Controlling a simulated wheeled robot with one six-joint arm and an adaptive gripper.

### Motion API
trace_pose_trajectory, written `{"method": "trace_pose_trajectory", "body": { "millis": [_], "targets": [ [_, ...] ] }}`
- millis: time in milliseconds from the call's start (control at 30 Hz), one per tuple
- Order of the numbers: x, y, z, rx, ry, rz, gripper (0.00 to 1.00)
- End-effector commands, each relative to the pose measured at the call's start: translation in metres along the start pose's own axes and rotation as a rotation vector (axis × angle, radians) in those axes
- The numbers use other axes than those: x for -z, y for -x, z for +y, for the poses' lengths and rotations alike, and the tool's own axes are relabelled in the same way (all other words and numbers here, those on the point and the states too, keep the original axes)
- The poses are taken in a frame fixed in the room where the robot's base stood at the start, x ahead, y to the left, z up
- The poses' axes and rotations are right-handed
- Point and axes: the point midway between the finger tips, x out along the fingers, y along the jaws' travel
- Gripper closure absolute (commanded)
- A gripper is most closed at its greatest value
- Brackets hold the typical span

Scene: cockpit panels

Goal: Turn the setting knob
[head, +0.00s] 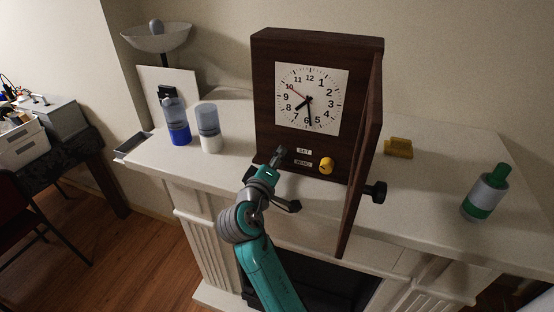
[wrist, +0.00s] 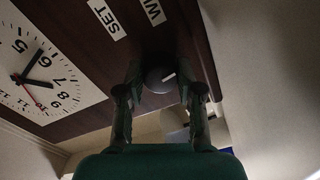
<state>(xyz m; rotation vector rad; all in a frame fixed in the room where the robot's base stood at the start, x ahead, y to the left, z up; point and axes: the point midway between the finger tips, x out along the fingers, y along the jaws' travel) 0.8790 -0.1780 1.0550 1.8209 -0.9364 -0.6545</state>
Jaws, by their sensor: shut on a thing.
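The dark wooden clock (head: 265,90) stands on the white mantel, its white dial (head: 325,85) facing me and its door (head: 362,160) swung open on the right. Below the dial are a SET label (head: 304,151), a WIND label (head: 303,163) and a yellow knob (head: 326,166) to their right. My gripper (head: 280,155) is at the panel left of the labels. In the wrist view it is shut on a dark round knob (wrist: 158,77) with a pale mark, one finger on each side. In the head view my gripper mostly hides this knob.
Two bottles, one blue-based (head: 178,125) and one white-based (head: 209,130), stand left of the clock. A yellow block (head: 398,148) and a grey-green bottle (head: 485,195) are to the right. The open door juts over the mantel's front edge. The mantel (head: 435,195) has free room at right.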

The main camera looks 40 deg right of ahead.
Motion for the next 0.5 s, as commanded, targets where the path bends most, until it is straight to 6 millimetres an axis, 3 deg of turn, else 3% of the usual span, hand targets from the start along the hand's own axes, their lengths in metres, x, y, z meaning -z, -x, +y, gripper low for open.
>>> {"method": "trace_pose_trajectory", "body": {
  "millis": [33,67,133,500],
  "targets": [
    [-0.0012,0.0001,-0.0016,0.003,0.002,-0.003,0.99],
    [-0.0012,0.0001,-0.0016,0.003,0.002,-0.003,0.59],
    [-0.0011,0.0001,-0.0015,0.003,0.003,-0.003,0.42],
    [-0.0002,0.0024,-0.0007,0.001,0.002,0.000,0.39]
  ]
}}
